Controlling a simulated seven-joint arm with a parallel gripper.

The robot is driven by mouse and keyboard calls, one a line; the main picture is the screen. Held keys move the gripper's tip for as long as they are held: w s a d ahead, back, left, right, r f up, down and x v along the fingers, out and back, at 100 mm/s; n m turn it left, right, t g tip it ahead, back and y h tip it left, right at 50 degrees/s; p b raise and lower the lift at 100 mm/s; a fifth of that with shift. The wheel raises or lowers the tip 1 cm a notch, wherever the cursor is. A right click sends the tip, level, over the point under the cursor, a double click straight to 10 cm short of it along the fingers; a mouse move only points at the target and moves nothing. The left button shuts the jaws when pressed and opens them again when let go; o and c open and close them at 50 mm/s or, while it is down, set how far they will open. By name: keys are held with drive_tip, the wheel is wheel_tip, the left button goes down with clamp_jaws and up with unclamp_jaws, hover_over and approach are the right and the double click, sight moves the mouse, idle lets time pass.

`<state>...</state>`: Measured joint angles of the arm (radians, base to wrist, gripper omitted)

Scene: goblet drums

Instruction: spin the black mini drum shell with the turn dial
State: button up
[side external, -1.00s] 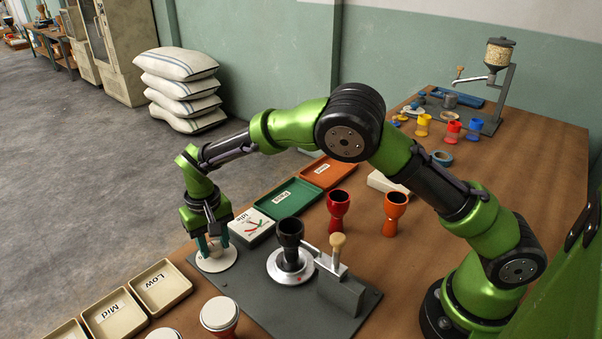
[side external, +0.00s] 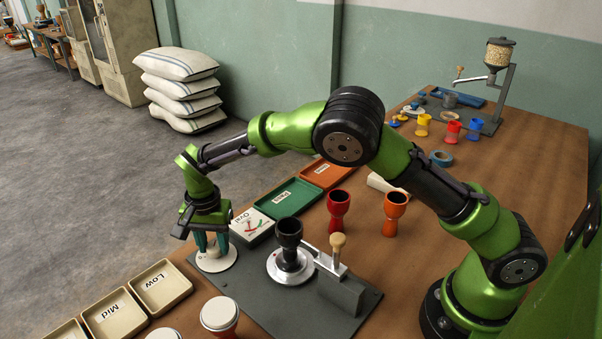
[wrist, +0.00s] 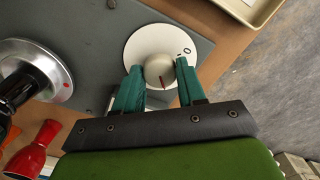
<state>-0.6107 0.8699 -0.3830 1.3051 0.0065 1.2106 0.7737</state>
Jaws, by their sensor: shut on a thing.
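The black mini drum shell (side external: 289,236) stands upright on the silver turntable (side external: 274,268), which has a small red mark. In the wrist view the shell (wrist: 14,104) is partly cut off at the left edge. The turn dial is a grey knob (wrist: 158,66) on a round white plate (wrist: 142,42) with a "0" and a dash. A red line on the knob points down in the wrist view, towards my palm. My gripper (side external: 212,250) points down over the dial, its teal fingers shut on the knob from both sides.
A post with a wooden-knobbed arm (side external: 338,258) stands beside the turntable. A red goblet (side external: 339,210) and an orange goblet (side external: 395,212) stand behind. A white display box (side external: 252,226), seemingly reading "Oval", adjoins a green tray (side external: 284,205). Low (side external: 162,288) and Mid (side external: 112,318) trays are front left.

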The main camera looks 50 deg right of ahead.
sight(214, 245)
drive_tip(key=shift+r, duration=0.1)
idle(0.4)
drive_tip(key=o, duration=1.1)
drive_tip(key=shift+c, duration=0.2)
wheel_tip(214, 245, up, 17)
drive_tip(key=s+d+r+n+t, duration=0.1)
drive_tip(key=s+d+n+t, duration=0.1)
drive_tip(key=s+d, duration=0.3)
drive_tip(key=s+d+r+n+t+y, duration=0.1)
drive_tip(key=s+d, duration=0.4)
drive_tip(key=s, duration=0.6)
drive_tip(key=s+d+r+n+t+y, duration=0.1)
drive_tip(key=s+d+r+n+t, duration=0.1)
drive_tip(key=s+d, duration=0.4)
drive_tip(key=s+n+t, duration=0.1)
drive_tip(key=s+t, duration=0.1)
drive_tip(key=s, duration=0.1)
drive_tip(key=shift+r+n, duration=0.2)
drive_tip(key=shift+n, duration=0.1)
